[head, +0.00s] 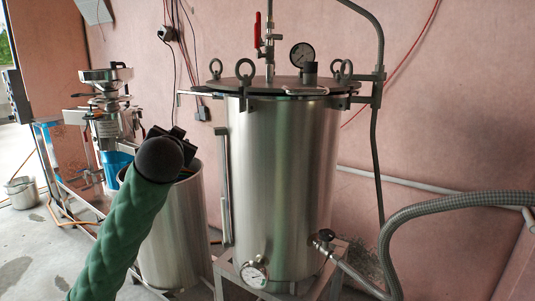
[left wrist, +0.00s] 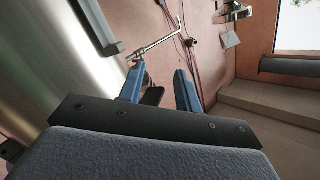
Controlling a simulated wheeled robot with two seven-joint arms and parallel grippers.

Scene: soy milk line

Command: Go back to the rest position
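My left arm, in a green sleeve, reaches up from the bottom left in the head view. Its dark wrist mostly hides the left gripper (head: 176,132), which is in front of the open-topped steel pot (head: 175,235) and left of the tall steel tank (head: 280,180). In the left wrist view the two blue fingers of the left gripper (left wrist: 159,70) stand apart with nothing held between them. A thin metal lever (left wrist: 157,44) shows just beyond the fingertips; I cannot tell whether it touches the left finger. My right gripper is not in view.
The tank carries a lid with ring bolts, a pressure gauge (head: 302,54) and a red-handled valve (head: 257,31). A grey hose (head: 440,208) curves at the right. A grinder machine (head: 108,110) stands at the left, with a small bucket (head: 22,192) on the floor.

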